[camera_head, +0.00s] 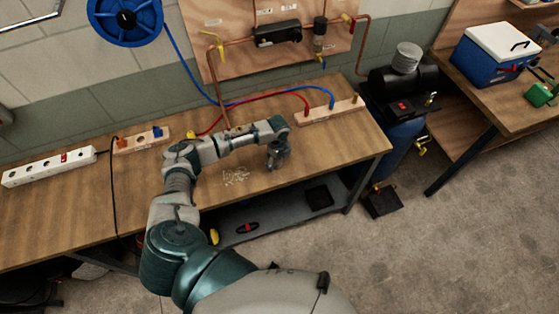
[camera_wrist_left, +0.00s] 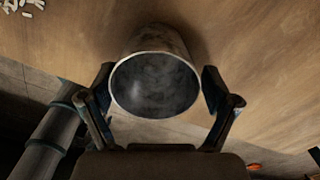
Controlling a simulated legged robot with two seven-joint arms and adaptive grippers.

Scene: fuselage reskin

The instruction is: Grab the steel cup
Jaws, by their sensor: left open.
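The steel cup (camera_wrist_left: 160,38) fills the middle of the left wrist view, its round open mouth facing the camera and its inside dark grey. My left gripper (camera_wrist_left: 157,82) is open, with one finger on each side of the cup near its rim. I cannot tell whether either finger touches it. In the head view my left gripper (camera_head: 278,158) is low over the wooden workbench (camera_head: 330,150), near its front edge. I cannot make out the cup there; the gripper seems to hide it. My right gripper is not in view.
Small pale pieces (camera_head: 235,176) lie left of the gripper on the bench. A wooden strip (camera_head: 330,111) with hoses, a power strip (camera_head: 48,166) and a small block (camera_head: 142,140) line the back. A blue cooler (camera_head: 495,55) stands on another bench.

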